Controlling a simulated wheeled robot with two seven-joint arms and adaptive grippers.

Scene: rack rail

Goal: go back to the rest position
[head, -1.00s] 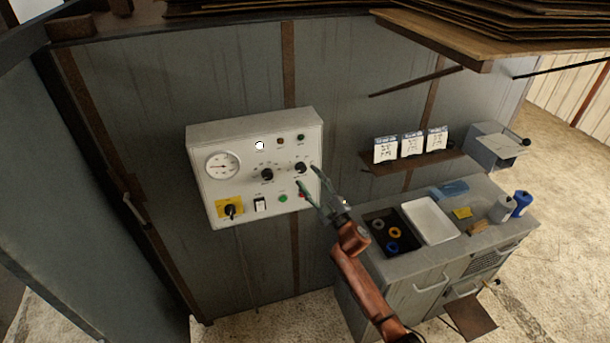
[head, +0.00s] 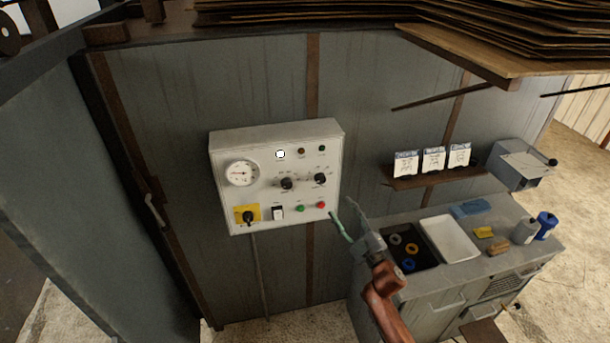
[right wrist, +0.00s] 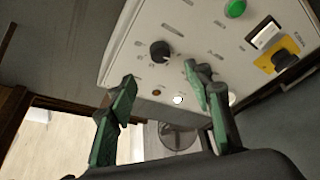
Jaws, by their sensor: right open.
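My right gripper (head: 343,212) is open and empty in the head view, just off the lower right corner of the white control panel (head: 325,150). In the right wrist view the two green-padded fingers (right wrist: 160,92) stand well apart with nothing between them. The panel (right wrist: 205,25) lies beyond them, tilted in that view. Its face carries a round gauge (head: 241,173), two black knobs, a yellow-plated rotary switch (head: 248,216), a rocker switch and green and red buttons. A small white lamp (head: 280,154) looks lit. My left gripper is not in view.
A grey cabinet (head: 440,282) stands at the lower right with a white tray (head: 450,240), a dark bin of rings and bottles. A shelf (head: 425,180) with three cards is above it. Flat sheets overhang the top right. Floor shows at the bottom.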

